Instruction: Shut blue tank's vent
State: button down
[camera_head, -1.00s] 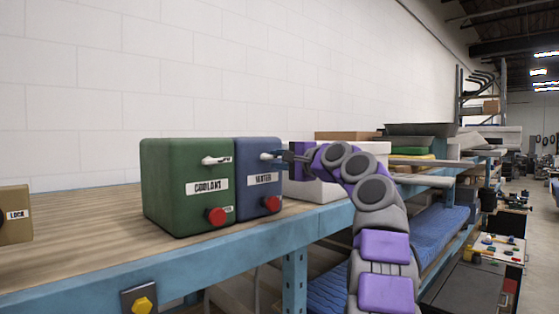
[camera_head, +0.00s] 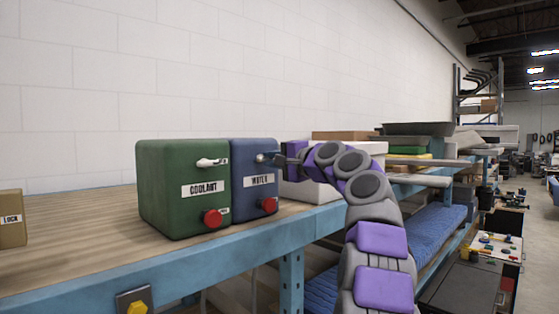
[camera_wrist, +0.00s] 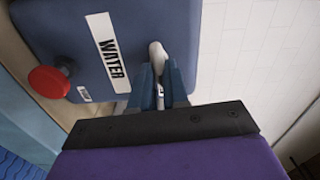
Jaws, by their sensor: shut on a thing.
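The blue tank (camera_head: 254,195), labelled WATER, stands on the bench against the right side of a green tank. A small light lever, the vent handle (camera_wrist: 157,56), sits on its front near the top, above the label. A red knob (camera_head: 269,205) is low on the same face and also shows in the wrist view (camera_wrist: 48,81). My gripper (camera_head: 279,158) reaches in from the right at the lever. In the wrist view its two blue-grey fingers (camera_wrist: 160,88) are closed around the lever. The fingers hide part of the lever.
The green tank (camera_head: 165,212), labelled COOLANT, has its own white lever (camera_head: 210,162) and red knob (camera_head: 212,219). A tan box (camera_head: 12,222) marked LOCK is at the left. A white box (camera_head: 310,190) stands behind my arm. The wooden bench top (camera_head: 80,235) is clear in front.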

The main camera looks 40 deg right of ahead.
jog(key=shift+w+a+f+n+p, duration=0.1)
jog(key=shift+a+n+p, duration=0.15)
jog(key=shift+n, duration=0.45)
jog(key=shift+w+a+f+n+p, duration=0.1)
jog(key=shift+a+n, duration=0.15)
jog(key=shift+n, duration=0.45)
jog(key=shift+d+n, duration=0.1)
jog(key=shift+n, duration=1)
jog(key=shift+s+d+f+n+p, duration=0.1)
jog(key=shift+n+p, duration=0.25)
jog(key=shift+n, duration=2.6)
jog(key=shift+s+n+p, duration=0.1)
jog(key=shift+n+p, duration=0.25)
jog(key=shift+n, duration=2.6)
